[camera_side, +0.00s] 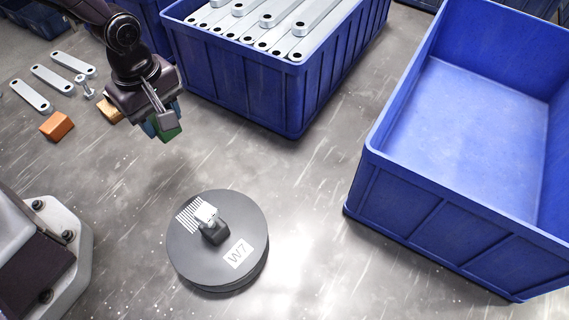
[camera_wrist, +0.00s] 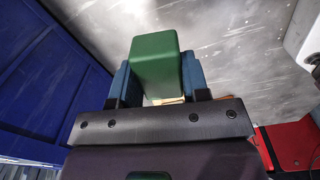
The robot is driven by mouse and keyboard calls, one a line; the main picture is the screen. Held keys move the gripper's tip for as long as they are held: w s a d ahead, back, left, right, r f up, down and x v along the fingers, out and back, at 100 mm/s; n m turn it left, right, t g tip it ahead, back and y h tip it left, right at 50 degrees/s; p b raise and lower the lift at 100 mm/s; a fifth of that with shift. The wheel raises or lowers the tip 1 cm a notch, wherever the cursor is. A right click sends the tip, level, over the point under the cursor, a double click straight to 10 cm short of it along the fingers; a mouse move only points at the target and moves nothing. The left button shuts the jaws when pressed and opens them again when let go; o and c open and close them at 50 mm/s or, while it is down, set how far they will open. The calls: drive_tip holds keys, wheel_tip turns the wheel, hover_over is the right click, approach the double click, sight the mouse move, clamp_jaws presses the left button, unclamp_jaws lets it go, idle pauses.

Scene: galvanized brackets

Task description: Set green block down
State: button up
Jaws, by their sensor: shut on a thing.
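The green block (camera_wrist: 154,64) is held between the two blue fingers of my gripper (camera_wrist: 157,85) in the wrist view. In the side view my gripper (camera_side: 160,121) is at the upper left, shut on the green block (camera_side: 170,132), which shows below the fingers. The block appears to be above the grey floor, but the exact gap cannot be told. Part of the block is hidden by the gripper.
An orange block (camera_side: 57,126), several galvanized brackets (camera_side: 52,79) and a bolt-like part (camera_side: 84,87) lie at left. A blue crate (camera_side: 250,92) holds brackets; another blue crate (camera_side: 440,219) is empty. A round grey weight (camera_side: 190,262) marked W7 stands in front. Floor between is clear.

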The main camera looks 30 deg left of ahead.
drive_tip(key=d+r+m, duration=0.3)
drive_tip(key=d, duration=1.1)
hover_over(302, 171)
drive_tip(key=shift+n, duration=0.4)
drive_tip(key=f, duration=0.9)
drive_tip(key=shift+s+a, duration=0.25)
drive_tip(key=shift+s, duration=0.1)
drive_tip(key=shift+w+d+f, duration=0.3)
drive_tip(key=shift+w+f, duration=0.1)
drive_tip(key=shift+f, duration=1.6)
drive_tip(key=shift+f, duration=0.1)
drive_tip(key=o, duration=1)
drive_tip(key=shift+f, duration=0.1)
